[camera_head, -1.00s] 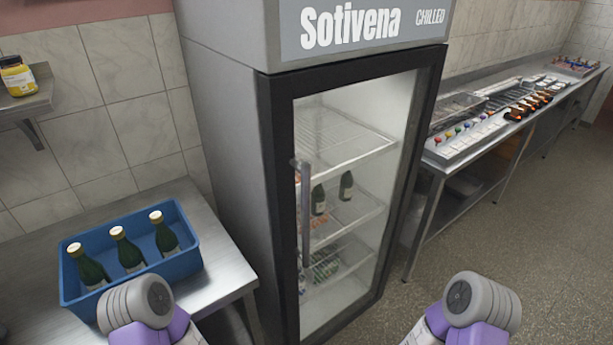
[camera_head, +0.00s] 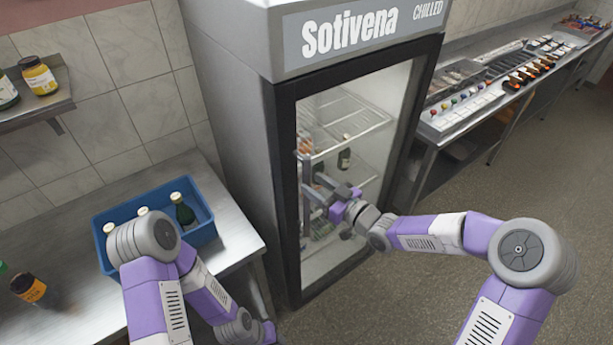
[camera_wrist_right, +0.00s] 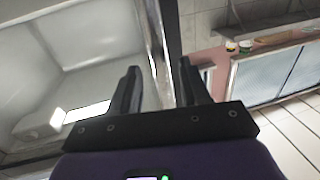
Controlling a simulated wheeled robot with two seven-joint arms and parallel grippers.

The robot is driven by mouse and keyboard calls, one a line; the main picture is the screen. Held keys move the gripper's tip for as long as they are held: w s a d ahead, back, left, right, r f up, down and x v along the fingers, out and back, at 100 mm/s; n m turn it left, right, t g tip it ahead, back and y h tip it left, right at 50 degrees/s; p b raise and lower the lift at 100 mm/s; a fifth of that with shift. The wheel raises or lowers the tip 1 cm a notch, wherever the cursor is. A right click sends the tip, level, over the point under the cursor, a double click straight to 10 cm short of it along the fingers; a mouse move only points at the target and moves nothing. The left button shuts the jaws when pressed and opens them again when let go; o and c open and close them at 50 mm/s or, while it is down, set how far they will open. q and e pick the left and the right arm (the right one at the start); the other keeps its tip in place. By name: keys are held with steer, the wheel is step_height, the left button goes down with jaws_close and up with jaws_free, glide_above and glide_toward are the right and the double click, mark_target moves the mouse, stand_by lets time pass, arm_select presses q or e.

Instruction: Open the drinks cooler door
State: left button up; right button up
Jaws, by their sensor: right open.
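The drinks cooler (camera_head: 228,110) stands upright with its glass door shut in a black frame (camera_head: 286,190). The grey vertical door handle (camera_head: 306,218) is on the door's left side. In the right wrist view, the open fingers of the right gripper (camera_wrist_right: 160,85) point at a bright upright bar that looks like the handle (camera_wrist_right: 157,45). I cannot tell whether they touch it. My left arm is low at the left; its fingers do not show.
A blue crate (camera_head: 204,235) with green bottles stands on the steel table (camera_head: 235,240) at left, partly behind my left arm. A dark jar (camera_head: 28,288) is at the table's left. A wall shelf (camera_head: 40,108) holds jars. A long counter (camera_head: 440,140) runs at right; the floor there is clear.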

mark_target(307, 179)
steer(key=shift+x, duration=1.95)
jaws_close()
